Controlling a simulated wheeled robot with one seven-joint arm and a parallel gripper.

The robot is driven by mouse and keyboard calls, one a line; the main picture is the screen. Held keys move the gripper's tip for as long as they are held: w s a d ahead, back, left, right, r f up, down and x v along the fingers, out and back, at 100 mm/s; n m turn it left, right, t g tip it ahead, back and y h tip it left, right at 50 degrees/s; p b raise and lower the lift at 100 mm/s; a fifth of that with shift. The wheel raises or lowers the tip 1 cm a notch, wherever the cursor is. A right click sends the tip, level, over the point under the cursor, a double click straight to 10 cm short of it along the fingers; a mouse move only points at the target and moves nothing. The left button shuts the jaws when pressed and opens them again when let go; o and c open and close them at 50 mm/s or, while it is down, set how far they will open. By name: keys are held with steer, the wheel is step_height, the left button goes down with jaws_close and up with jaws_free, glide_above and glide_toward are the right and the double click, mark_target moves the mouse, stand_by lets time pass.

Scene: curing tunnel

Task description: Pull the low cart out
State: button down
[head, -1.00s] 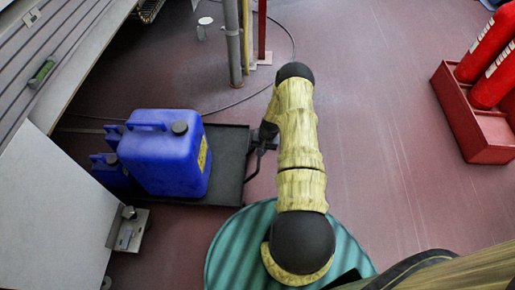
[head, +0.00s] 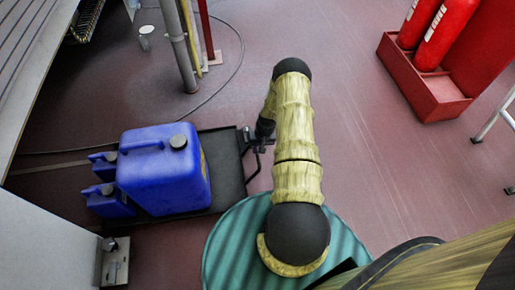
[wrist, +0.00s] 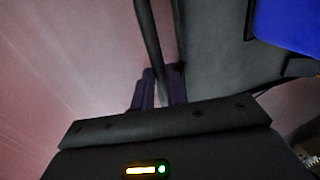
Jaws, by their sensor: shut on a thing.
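The low cart (head: 230,170) is a flat dark platform close to the floor, left of my arm in the head view. It carries a large blue canister (head: 165,172) and smaller blue canisters (head: 108,201) at its left. A dark handle (head: 254,160) sticks out from its right side toward my arm. My gripper (head: 265,133) is at that handle, partly hidden behind my sleeved arm. In the wrist view the fingers (wrist: 158,90) are shut on the dark handle bar (wrist: 148,35), and the cart's grey deck (wrist: 212,45) lies to the right.
A grey post (head: 178,45) and a red post (head: 206,30) stand behind the cart, with a cable on the floor. A slatted bench and a pale panel (head: 45,245) stand at left. Red cylinders in a red tray (head: 430,95) are at upper right.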

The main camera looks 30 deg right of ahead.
steer(key=c, duration=1.4)
jaws_free()
steer(key=d+r+p, duration=0.1)
steer(key=r+p, duration=0.1)
steer(key=r, duration=0.6)
steer(key=s+d+r+p, duration=0.1)
steer(key=d+r+p, duration=0.1)
steer(key=r, duration=0.7)
steer(key=shift+p, duration=0.75)
steer(key=shift+s, duration=0.1)
